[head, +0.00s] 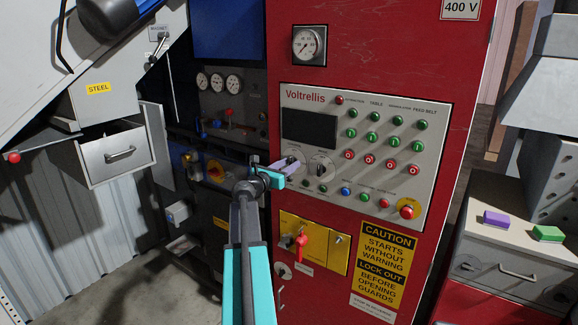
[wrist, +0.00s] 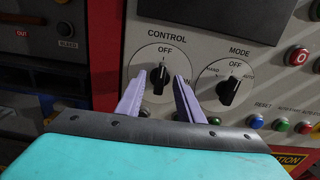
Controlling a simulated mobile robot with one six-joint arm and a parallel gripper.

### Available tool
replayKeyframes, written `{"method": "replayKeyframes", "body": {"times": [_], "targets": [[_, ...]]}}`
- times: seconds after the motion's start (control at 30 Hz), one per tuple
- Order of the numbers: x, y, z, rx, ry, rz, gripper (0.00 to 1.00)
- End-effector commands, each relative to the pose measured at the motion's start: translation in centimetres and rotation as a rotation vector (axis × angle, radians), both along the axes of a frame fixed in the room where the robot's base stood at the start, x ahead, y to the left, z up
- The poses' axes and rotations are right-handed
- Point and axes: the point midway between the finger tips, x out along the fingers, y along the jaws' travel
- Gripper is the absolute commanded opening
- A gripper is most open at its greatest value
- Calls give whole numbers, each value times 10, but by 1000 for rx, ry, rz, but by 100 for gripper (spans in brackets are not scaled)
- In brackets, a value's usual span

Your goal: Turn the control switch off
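The control switch (wrist: 160,76) is a black knob on a round pale dial in the wrist view, with "OFF" marked at the top and an "ON" label at the right, partly covered by a finger. The knob looks close to upright; I cannot tell its exact setting. My gripper (wrist: 161,84) has two lilac fingers, open, one on each side of the knob with a visible gap to it. In the head view, my gripper (head: 285,164) is at the panel's left edge and largely hides the control switch.
The mode switch (wrist: 232,88) is close to the right of my right finger. The grey Voltrellis panel (head: 345,101) holds several buttons and a red emergency stop (head: 407,211). A yellow plate with a red handle (head: 301,243) is below. A steel drawer (head: 116,155) is at the left.

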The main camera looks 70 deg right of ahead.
Motion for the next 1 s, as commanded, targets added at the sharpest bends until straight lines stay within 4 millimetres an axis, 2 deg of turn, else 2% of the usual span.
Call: {"method": "replayKeyframes", "body": {"times": [1.0], "targets": [[16, 63, 0, 0, 0, 0, 34]]}}
